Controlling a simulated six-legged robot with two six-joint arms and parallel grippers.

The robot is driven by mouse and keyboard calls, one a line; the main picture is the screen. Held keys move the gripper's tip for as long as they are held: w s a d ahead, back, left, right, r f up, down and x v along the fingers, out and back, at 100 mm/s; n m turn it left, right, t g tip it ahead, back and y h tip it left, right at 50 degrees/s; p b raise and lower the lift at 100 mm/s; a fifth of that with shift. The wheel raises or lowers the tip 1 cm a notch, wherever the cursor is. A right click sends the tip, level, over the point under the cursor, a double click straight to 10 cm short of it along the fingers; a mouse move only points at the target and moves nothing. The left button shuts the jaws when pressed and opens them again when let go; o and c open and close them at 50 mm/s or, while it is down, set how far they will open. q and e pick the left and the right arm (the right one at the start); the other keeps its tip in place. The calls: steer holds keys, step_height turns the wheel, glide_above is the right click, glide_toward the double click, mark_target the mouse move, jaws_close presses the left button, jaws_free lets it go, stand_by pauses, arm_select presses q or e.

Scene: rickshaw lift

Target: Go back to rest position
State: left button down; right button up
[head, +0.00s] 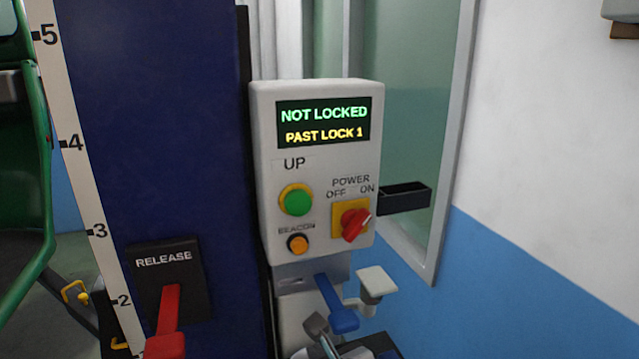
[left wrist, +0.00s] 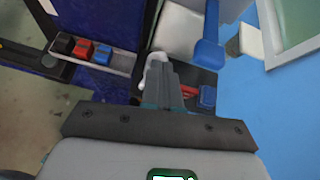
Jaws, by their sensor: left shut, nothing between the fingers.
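My left gripper (head: 318,324) shows at the bottom edge of the head view, below the control box and just left of a blue lever (head: 336,305). In the left wrist view its fingers (left wrist: 158,62) are together and hold nothing. The blue lever (left wrist: 208,52) hangs to the right of the fingertips there, and they look apart, though the depth between them is hard to judge. My right gripper does not show in either view.
A control box (head: 316,170) reads "NOT LOCKED, PAST LOCK 1". A red release lever (head: 167,315) is on the blue post (head: 160,120) at left. A shelf (left wrist: 118,62) holds black, red and blue pieces. A dark tray (left wrist: 205,78) lies behind my fingers.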

arm_select(q)
steer(key=s+a+f+n+g+h, duration=0.1)
steer(key=a+f+n+g, duration=0.15)
steer(key=f, duration=0.45)
steer(key=s+a+f+n+g, duration=0.1)
steer(key=s+f+g, duration=0.15)
steer(key=f, duration=0.55)
steer(key=s+a+f+n+g+h, duration=0.2)
steer(key=s+f+n, duration=0.5)
steer(key=f+n, duration=0.5)
steer(key=s+a+f+n+g+h, duration=0.3)
steer(key=s+a+f+n+h, duration=0.2)
steer(key=f+n, duration=0.6)
steer(key=s+a+n, duration=0.2)
steer(key=s+n, duration=0.1)
steer(key=n, duration=0.3)
steer(key=shift+s+f, duration=0.15)
steer(key=shift+f, duration=0.2)
steer(key=shift+s, duration=0.1)
